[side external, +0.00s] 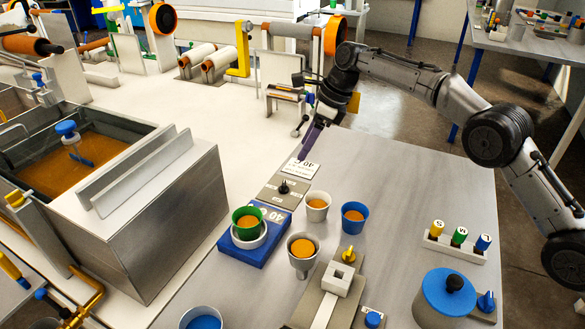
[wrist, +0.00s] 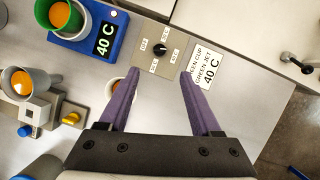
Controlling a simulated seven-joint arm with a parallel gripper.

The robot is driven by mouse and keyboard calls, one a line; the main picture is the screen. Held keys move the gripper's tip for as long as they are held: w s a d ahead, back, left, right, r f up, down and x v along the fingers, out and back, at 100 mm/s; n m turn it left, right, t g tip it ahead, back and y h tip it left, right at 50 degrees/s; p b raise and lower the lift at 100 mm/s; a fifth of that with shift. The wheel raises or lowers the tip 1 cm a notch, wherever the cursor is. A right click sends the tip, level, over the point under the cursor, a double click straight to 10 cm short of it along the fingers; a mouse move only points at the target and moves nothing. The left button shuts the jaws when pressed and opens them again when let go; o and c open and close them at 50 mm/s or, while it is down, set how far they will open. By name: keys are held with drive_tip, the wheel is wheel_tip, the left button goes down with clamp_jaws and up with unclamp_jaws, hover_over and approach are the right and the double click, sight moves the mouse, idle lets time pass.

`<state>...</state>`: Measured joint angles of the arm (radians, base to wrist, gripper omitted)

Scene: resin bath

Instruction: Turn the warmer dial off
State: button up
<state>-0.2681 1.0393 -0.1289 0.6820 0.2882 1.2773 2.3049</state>
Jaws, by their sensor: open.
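The warmer dial is a small black knob (wrist: 160,49) on a grey panel with several small white labels; it also shows in the side view (side external: 284,187). Which label the knob points to is too small to tell. The blue warmer (wrist: 71,48) beside the panel reads 40 C. A green cup (side external: 246,217) of orange liquid stands on the warmer (side external: 236,252). My gripper (wrist: 160,79) has two purple fingers, apart and empty. In the wrist view the knob lies just beyond and between the fingertips, not touched. In the side view my gripper (side external: 306,145) hangs above the panel's far end.
A white card (wrist: 208,67) reading green cup, green jet, 40 C lies beside the panel. A white cup (side external: 317,206), a blue cup (side external: 354,217) and a grey funnel cup (side external: 302,256) stand near the dial. A metal bath (side external: 150,225) is at the left.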

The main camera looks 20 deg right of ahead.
sight(285, 183)
drive_tip(key=x, duration=1.3)
drive_tip(key=shift+f, duration=0.2)
clamp_jaws()
